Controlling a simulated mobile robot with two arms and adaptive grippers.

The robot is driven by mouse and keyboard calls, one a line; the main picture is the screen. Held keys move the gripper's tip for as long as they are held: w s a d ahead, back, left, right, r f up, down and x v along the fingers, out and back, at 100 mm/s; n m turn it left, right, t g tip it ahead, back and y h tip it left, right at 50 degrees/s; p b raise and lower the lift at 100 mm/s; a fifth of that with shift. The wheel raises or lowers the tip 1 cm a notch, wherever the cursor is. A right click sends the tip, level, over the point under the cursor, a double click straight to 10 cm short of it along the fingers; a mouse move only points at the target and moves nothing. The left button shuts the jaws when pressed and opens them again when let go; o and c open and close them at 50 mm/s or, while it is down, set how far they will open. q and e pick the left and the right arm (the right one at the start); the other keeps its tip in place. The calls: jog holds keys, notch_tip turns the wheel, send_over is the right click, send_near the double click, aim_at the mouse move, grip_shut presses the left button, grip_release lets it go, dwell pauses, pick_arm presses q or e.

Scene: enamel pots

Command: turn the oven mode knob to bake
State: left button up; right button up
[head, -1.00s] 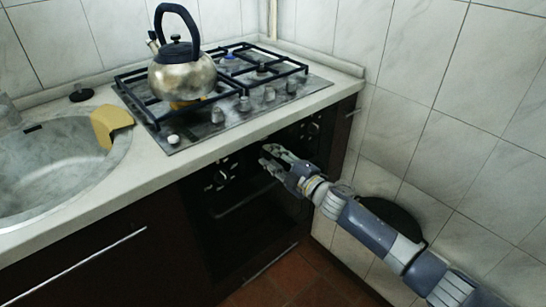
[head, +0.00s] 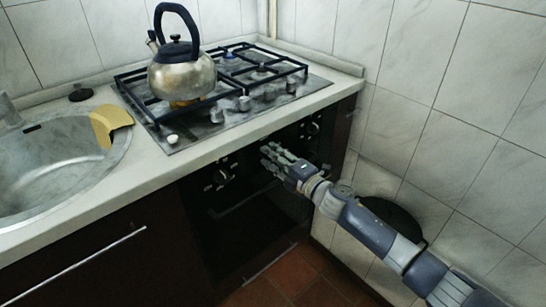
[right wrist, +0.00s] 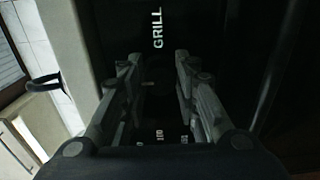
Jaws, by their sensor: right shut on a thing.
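The black oven front (head: 235,195) is below the counter, with knobs along its top. My right gripper (head: 270,157) is at the middle of this panel, its fingers close together. In the right wrist view my right gripper (right wrist: 158,85) has a finger on each side of a dark spot on the panel, where it is shut on the oven mode knob. The knob itself is too dark and covered to make out, so its setting cannot be read. A white GRILL label (right wrist: 158,28) shows beyond the fingertips. My left gripper is not in view.
Other oven knobs stand to the left (head: 223,176) and right (head: 313,128) of my gripper. A metal kettle (head: 182,77) stands on the gas hob (head: 215,122) above. A sink (head: 45,170) and yellow cloth (head: 112,118) are at left. A tiled wall (head: 450,120) is close on the right.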

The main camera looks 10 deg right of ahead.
jog(key=o, duration=1)
jog(key=shift+o, duration=0.2)
jog(key=v, duration=1.2)
